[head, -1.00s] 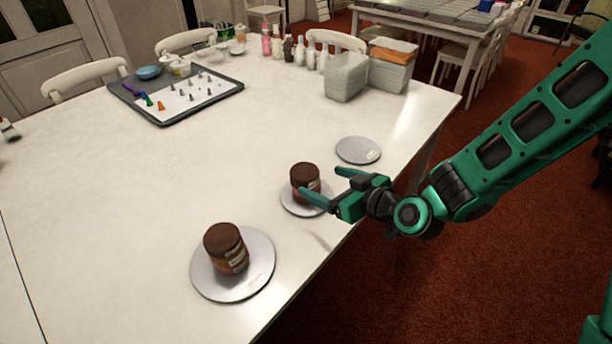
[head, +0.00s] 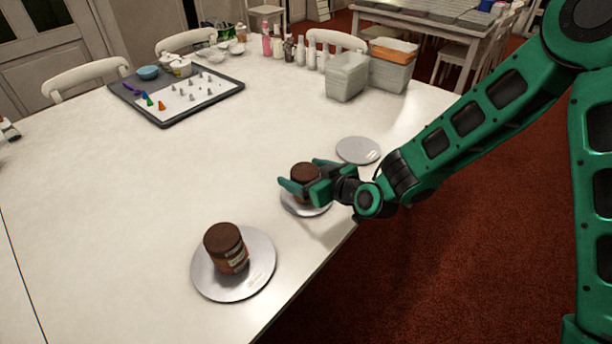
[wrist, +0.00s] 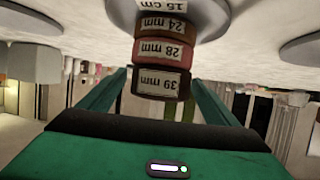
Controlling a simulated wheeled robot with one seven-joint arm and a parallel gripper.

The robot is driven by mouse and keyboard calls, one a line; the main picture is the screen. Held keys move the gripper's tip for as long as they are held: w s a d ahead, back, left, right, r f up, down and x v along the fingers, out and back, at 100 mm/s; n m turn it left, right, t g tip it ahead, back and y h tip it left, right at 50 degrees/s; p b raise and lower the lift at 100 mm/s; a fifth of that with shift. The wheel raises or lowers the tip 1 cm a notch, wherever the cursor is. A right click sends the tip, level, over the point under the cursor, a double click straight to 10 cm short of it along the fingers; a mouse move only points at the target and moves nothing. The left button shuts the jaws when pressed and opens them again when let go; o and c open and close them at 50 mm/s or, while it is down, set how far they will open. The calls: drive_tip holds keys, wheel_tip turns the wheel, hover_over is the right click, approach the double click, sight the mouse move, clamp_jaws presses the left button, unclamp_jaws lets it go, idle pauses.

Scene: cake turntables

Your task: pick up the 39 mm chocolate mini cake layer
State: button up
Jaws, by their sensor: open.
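The 39 mm chocolate mini cake layer (wrist: 160,83) is dark brown and labelled. In the upside-down wrist view it is the top of a stack, above the reddish 28 mm layer (wrist: 162,50) and the brown 24 mm layer (wrist: 164,27). Its dark top (head: 305,169) shows in the head view. The stack stands on a grey turntable (head: 312,210) marked 15 cm. My gripper (head: 304,174) is open, with one finger on each side of the stack's upper part. The fingers also flank the 39 mm layer in the wrist view (wrist: 158,78). Finger contact cannot be told.
A larger turntable (head: 205,277) at the front bears another brown stack (head: 226,247). An empty turntable (head: 358,150) lies just behind my gripper. The table's middle is clear.

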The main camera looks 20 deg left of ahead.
drive_tip(key=c, duration=1.2)
drive_tip(key=shift+o, duration=0.2)
drive_tip(key=shift+r, duration=0.15)
